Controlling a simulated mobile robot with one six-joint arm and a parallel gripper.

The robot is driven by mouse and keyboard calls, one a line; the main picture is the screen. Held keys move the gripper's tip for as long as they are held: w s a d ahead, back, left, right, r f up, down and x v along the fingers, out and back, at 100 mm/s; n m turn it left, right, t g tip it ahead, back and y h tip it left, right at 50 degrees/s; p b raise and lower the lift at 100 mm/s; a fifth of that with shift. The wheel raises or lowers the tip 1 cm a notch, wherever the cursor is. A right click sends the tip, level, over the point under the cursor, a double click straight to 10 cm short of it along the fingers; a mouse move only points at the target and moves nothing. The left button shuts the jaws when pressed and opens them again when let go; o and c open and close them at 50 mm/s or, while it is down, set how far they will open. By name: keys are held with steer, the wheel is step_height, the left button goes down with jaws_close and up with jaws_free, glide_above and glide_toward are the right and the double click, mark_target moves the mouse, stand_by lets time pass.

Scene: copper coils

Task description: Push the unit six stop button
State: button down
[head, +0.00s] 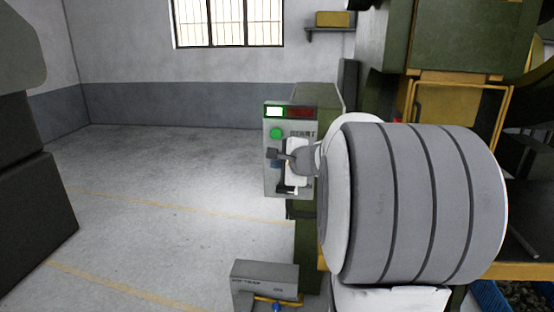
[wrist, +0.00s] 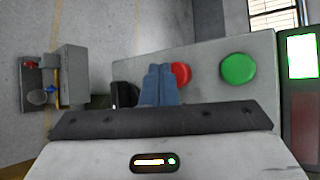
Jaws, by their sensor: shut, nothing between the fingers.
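The grey control box (head: 269,180) is fixed to the side of a green machine, and its face fills the middle of the wrist view (wrist: 205,60). A red button (wrist: 181,74) on that face is partly covered by my fingers; it is hidden behind my gripper in the head view. A green button (head: 276,133) sits above it, and it shows clear of my fingers in the wrist view (wrist: 238,68). My gripper (head: 272,154) is shut and empty in front of the box, with its tips (wrist: 160,69) beside the red button. I cannot tell whether they touch it.
A lit lamp (head: 274,112) and a dark red display (head: 300,112) top the box. A black switch (wrist: 124,95) sits below the red button. A smaller grey box (head: 264,271) stands lower down. The green machine (head: 465,40) rises at right; open floor (head: 150,165) lies left.

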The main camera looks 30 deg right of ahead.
steer(key=shift+w+d, duration=0.1)
steer(key=shift+w, duration=0.05)
steer(key=shift+w+d, duration=0.15)
steer(key=shift+w, duration=0.1)
stand_by(0.3)
steer(key=shift+w+d, duration=0.3)
steer(key=shift+w, duration=0.15)
stand_by(0.6)
steer(key=shift+b, duration=0.3)
steer(key=shift+s+a+b, duration=0.35)
steer(key=shift+s+a, duration=0.15)
steer(key=shift+s, duration=0.3)
steer(key=s+a, duration=0.1)
steer(key=s, duration=0.1)
steer(key=s+a+b, duration=0.1)
steer(key=s+a, duration=0.1)
steer(key=shift+d, duration=0.1)
stand_by(0.7)
